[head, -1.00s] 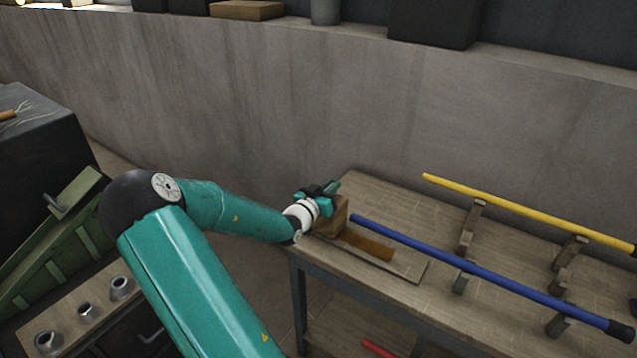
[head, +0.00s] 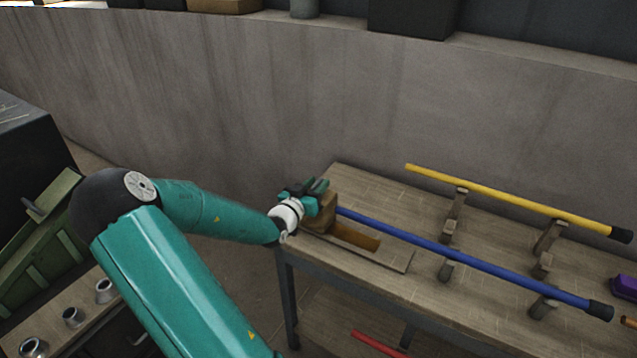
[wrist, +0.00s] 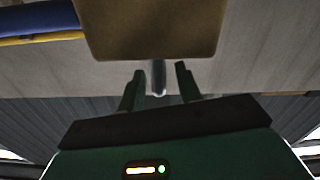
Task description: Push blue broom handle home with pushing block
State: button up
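The blue broom handle (head: 450,252) lies on rests on the bench, with a black cap at its right end. Its left end meets or nearly meets the wooden pushing block (head: 322,214); contact is not clear. The block stands at the bench's left end, by the brown strip in a shallow tray. My gripper (head: 316,188) is at the block's upper left. In the wrist view, my gripper's two fingers (wrist: 160,72) stand apart, with gaps on both sides of a grey peg (wrist: 158,78) by the block (wrist: 150,28). The blue handle (wrist: 35,16) shows at upper left.
A yellow broom handle (head: 500,194) rests behind the blue one. A purple object (head: 624,288) is at the bench's right. A red bar (head: 378,343) lies below the bench. The concrete wall (head: 250,90) rises behind, and a green bin (head: 40,240) stands left.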

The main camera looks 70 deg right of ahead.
jog(key=w+a, duration=0.1)
jog(key=a, duration=1.1)
jog(key=shift+w, duration=0.4)
jog(key=shift+w, duration=0.1)
